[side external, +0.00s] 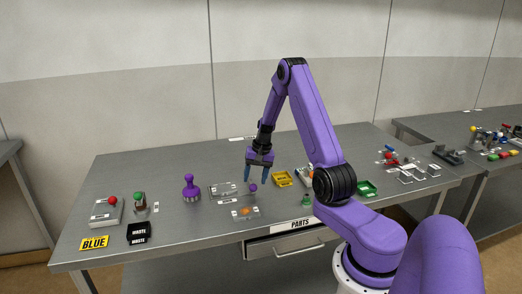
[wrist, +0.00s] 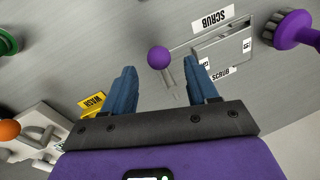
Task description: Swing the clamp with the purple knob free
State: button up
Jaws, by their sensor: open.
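The purple ball knob (side external: 253,187) stands on the table below my gripper. In the wrist view the knob (wrist: 159,57) tops a thin grey clamp lever (wrist: 168,78). The lever lies beside a flat metal plate (wrist: 225,48) with SCRUB labels; how it meets the plate is unclear. My gripper (side external: 259,178) points down above the knob, with its two blue fingers apart. In the wrist view the knob appears between the fingertips (wrist: 159,66), slightly beyond them. Nothing is held, and I see no contact.
A purple plunger-like object (side external: 190,188) stands left of the metal plate (side external: 223,188). A plate with an orange spot (side external: 245,212) lies in front of the knob. A yellow tray (side external: 283,178) is to the right. Red and green knobbed fixtures stand far left.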

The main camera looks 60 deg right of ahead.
notch_tip(320, 180, up, 14)
jog(key=s+d, duration=0.1)
jog(key=s, duration=0.1)
jog(key=shift+s+d+f, duration=0.15)
jog(key=shift+d, duration=0.1)
jog(key=s+a+r+n+g, duration=0.15)
jog(key=a+n, duration=0.45)
jog(key=a, duration=0.8)
jog(key=s+a+r+n, duration=0.15)
jog(key=a+n, duration=0.35)
jog(key=a, duration=0.9)
jog(key=s+a+n, duration=0.4)
jog(key=s+n, duration=0.2)
jog(key=s, duration=0.5)
jog(key=s+a+n, duration=0.3)
jog(key=s+n, duration=0.4)
jog(key=s, duration=0.5)
jog(key=shift+a+f+h, duration=0.35)
jog(key=shift+f+h, duration=0.05)
